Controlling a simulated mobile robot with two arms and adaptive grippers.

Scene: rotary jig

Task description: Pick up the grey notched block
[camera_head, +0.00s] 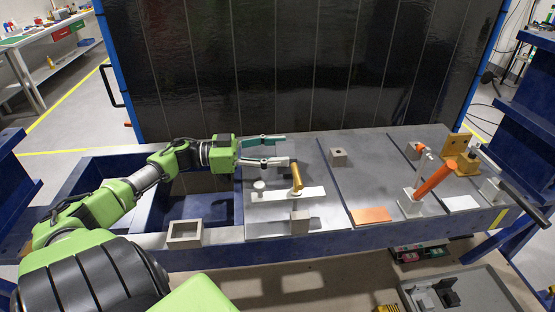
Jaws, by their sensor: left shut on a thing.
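My left gripper (284,151) reaches in from the left over the back of the grey jig plate (262,214). Its two fingers stand apart, one behind the other, closed on a grey block (288,152) between them. The block is small and partly hidden by the fingers, and its notch cannot be made out. The gripper is behind an upright brass-coloured pin (296,176) on a white bar (314,193). My right gripper is not in view.
A hollow square grey block (185,234) sits at the front left. Other grey blocks stand at the plate's front (300,222) and back (338,157). An orange handle (434,181) and a brass bracket (460,152) rise at the right. A dark panel stands behind.

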